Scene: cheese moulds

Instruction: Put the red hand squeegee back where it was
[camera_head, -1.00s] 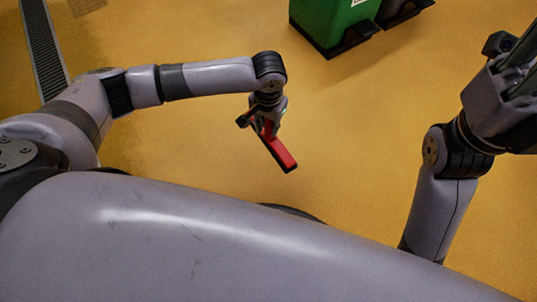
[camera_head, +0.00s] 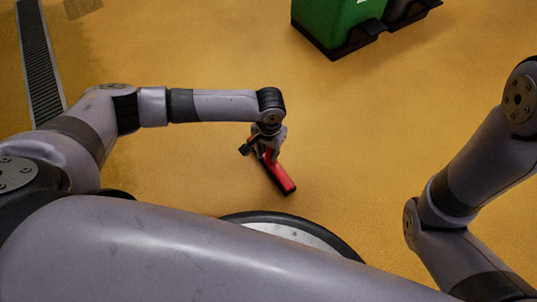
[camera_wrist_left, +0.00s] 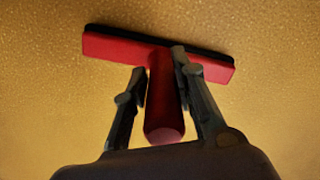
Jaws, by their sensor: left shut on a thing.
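The red hand squeegee (camera_head: 281,178) hangs below my left gripper (camera_head: 262,150) in the head view, over the yellow floor. In the left wrist view its wide red head with a black rubber edge (camera_wrist_left: 110,46) lies across the top, and its handle (camera_wrist_left: 164,105) runs down between my fingers. My left gripper (camera_wrist_left: 157,85) is shut on the handle. My right arm shows at the right of the head view, but its gripper is out of the picture. No holder or resting place for the squeegee is in view.
A green bin (camera_head: 328,22) with a dark pedal base stands at the top, beside a dark grey bin (camera_head: 405,12). A floor drain grate (camera_head: 40,65) runs along the left. The yellow floor (camera_head: 370,120) between is clear.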

